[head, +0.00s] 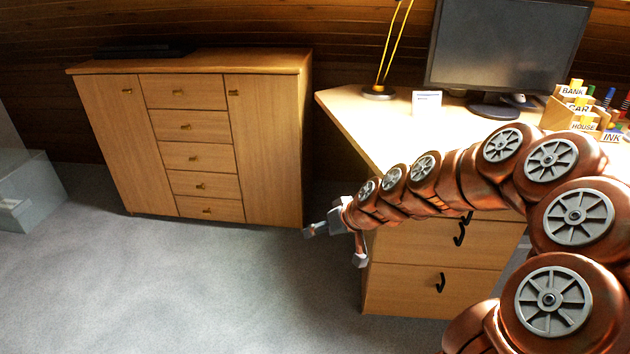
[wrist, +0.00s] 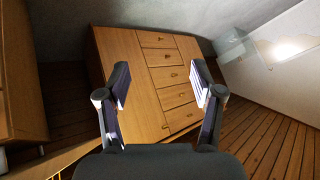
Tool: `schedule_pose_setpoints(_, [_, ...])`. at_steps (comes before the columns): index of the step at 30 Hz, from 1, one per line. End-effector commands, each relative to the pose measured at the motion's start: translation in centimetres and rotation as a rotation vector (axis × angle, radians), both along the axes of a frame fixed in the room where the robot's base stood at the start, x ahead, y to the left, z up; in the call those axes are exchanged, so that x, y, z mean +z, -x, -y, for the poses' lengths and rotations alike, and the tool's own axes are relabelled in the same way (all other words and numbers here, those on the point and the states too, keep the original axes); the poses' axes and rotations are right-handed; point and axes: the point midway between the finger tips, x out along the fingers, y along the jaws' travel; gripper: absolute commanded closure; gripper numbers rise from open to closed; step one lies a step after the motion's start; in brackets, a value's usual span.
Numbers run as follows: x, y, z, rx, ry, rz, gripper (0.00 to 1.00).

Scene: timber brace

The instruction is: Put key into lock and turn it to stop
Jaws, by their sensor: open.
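I cannot make out a key in either view. A wooden cabinet (head: 190,140) stands against the back wall in the head view, with a left door, a right door and a middle column of several drawers. Small brass fittings sit on its fronts, such as the one on the left door (head: 127,91); they are too small to tell knob from lock or key. My gripper (head: 336,245) is open and empty, in front of the desk and to the right of the cabinet. In the wrist view its spread fingers (wrist: 161,84) face the cabinet (wrist: 140,75), which stands some way off and looks tilted.
A desk (head: 350,105) at right carries a monitor (head: 505,50), a small white card (head: 426,102) and an organizer (head: 560,113) with tags reading BANK, CAR, HOUSE and INK. Drawers with black handles (head: 440,282) are below. Carpet (head: 180,290) before the cabinet is clear.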

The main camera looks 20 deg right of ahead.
Motion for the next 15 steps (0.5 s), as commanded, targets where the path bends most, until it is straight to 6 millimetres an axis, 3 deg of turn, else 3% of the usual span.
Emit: schedule_pose_setpoints(15, [3.5,-1.0,-0.1,-0.097,0.14,-0.079,0.34])
